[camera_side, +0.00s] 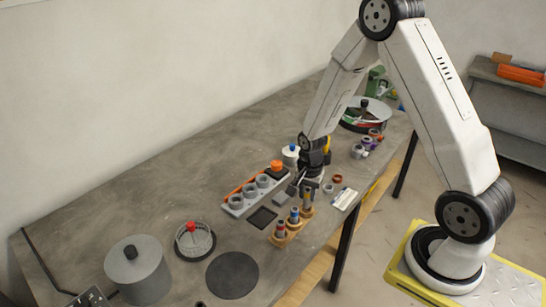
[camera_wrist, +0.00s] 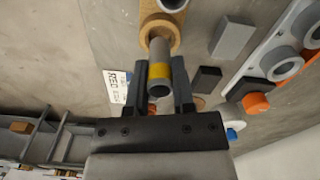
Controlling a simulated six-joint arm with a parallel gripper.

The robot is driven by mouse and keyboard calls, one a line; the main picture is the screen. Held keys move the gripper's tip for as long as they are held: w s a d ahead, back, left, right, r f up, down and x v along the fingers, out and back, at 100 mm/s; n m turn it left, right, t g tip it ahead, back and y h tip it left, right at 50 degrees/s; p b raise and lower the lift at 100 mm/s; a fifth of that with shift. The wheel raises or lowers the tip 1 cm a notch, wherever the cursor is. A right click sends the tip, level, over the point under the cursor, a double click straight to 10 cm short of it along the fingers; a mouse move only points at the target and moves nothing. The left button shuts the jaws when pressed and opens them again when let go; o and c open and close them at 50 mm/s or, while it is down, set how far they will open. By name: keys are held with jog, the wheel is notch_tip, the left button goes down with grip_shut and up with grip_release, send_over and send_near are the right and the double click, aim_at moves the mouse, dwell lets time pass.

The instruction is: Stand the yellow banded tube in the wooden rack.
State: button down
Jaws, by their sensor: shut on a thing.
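The yellow banded tube (camera_wrist: 159,72) is grey with a yellow band and an open near end. My gripper (camera_wrist: 161,64) is shut on it in the wrist view, one finger on each side. The wooden rack (camera_wrist: 150,22) lies just beyond; the tube's far end is at one of its round holes, and how deep it sits is hard to tell. In the side view the rack (camera_side: 292,235) stands near the table's front edge with two banded tubes in it. My gripper (camera_side: 305,187) is over its right end, with the held tube (camera_side: 307,199) upright below.
A grey holder (camera_side: 235,203) with several round sockets stands left of the rack, beside a dark square pad (camera_side: 262,218). A white label card (camera_side: 345,199) lies to the right. A black disc (camera_side: 232,275) and a grey lidded canister (camera_side: 138,272) are farther left.

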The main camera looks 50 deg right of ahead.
jog(key=shift+f, duration=1.2)
dwell(0.4)
jog(key=shift+c, duration=1.2)
grip_release()
jog(key=shift+r, duration=0.2)
jog(key=shift+r, duration=0.55)
jog(key=shift+r, duration=0.1)
jog(key=shift+r, duration=3.4)
